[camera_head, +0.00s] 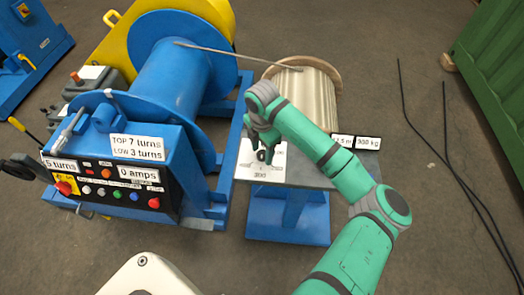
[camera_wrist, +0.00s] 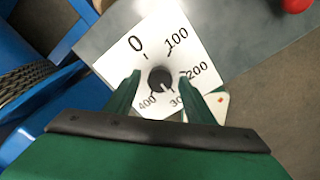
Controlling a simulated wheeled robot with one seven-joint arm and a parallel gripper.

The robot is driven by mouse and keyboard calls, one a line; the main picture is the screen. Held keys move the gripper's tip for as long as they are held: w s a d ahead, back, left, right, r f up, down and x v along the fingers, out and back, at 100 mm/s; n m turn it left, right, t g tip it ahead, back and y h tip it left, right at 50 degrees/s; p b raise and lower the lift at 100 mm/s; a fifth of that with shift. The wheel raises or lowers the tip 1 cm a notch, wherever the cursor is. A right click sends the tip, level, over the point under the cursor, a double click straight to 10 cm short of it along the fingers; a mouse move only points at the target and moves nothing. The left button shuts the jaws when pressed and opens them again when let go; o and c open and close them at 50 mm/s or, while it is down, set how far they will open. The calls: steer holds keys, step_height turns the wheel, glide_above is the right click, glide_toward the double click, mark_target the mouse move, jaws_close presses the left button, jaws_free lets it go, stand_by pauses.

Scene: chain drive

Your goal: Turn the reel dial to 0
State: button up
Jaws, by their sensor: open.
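The reel dial is a white plate (camera_wrist: 112,66) marked 0, 100, 200, 300 and 400, with a round black knob (camera_wrist: 161,80) in its middle. A small pale mark on the knob seems to face the 300 side, at the lower right. In the head view the plate (camera_head: 249,172) lies on the grey table in front of the wooden reel. My gripper (camera_wrist: 159,76) is open over the dial, with one green finger on each side of the knob. I cannot tell whether the fingers touch it. The gripper (camera_head: 263,147) partly hides the dial in the head view.
A blue winch (camera_head: 172,75) with a control panel (camera_head: 110,190) stands left of the grey table (camera_head: 345,170). A rod runs from it to the wooden reel (camera_head: 310,98). Black cables (camera_head: 450,160) lie on the floor at right, near a green container (camera_head: 495,70).

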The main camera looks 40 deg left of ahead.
steer(key=shift+f, duration=0.1)
steer(key=c, duration=1.1)
steer(key=shift+o, duration=0.2)
